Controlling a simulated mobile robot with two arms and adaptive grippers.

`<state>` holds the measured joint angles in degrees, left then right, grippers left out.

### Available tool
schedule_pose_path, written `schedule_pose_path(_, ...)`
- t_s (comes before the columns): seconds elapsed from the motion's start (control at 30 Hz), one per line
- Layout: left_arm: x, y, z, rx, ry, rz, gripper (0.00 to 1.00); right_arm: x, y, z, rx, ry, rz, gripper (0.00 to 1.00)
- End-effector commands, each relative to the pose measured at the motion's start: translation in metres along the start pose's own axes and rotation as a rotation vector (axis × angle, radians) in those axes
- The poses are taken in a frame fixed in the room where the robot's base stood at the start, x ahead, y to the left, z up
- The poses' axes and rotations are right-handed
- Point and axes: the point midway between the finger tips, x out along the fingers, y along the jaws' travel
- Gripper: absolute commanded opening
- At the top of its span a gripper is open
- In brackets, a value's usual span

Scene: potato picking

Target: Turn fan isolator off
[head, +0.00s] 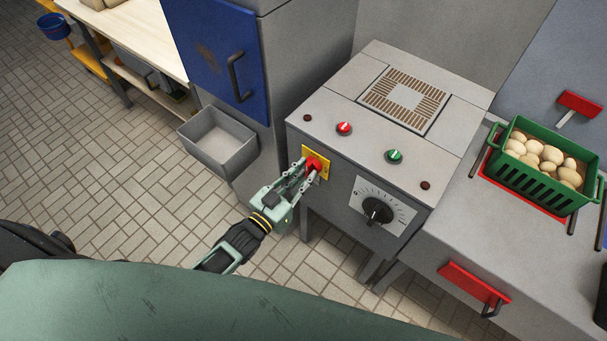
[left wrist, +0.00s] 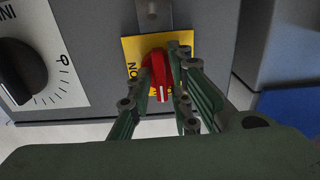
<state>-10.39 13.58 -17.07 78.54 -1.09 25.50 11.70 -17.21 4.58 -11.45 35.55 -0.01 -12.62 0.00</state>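The fan isolator is a red rotary knob (head: 313,164) on a yellow plate (head: 325,175), set in the front of a grey machine cabinet. In the left wrist view the red knob (left wrist: 158,72) sits on the yellow plate (left wrist: 131,46), with a white mark on its lower end and part of the plate's lettering showing. My left gripper (head: 306,180) is at the knob, its fingers on either side of it. The wrist view shows the fingers (left wrist: 160,88) apart, with the knob between them; whether they press on it is unclear. My right gripper is not in view.
A black dial (head: 378,211) on a white scale is right of the isolator. A red button (head: 344,129) and a green button (head: 394,157) are on top. A grey bin (head: 218,141) hangs at left. A green crate (head: 543,189) of potatoes stands at right.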

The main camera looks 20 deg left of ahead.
Motion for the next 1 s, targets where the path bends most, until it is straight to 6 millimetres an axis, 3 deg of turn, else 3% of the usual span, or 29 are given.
schedule_pose_path(0.1, 0.000, 0.000, -0.001, 0.001, 0.001, 0.000, 0.30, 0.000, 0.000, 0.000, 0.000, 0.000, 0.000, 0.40)
schedule_pose_path(0.47, -0.005, 0.000, 0.000, 0.003, 0.001, 0.000, 0.30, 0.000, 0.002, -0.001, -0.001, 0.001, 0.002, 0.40)
schedule_pose_path(1.0, -0.104, 0.000, 0.000, 0.003, -0.001, 0.001, 0.30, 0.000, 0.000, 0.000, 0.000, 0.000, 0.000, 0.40)
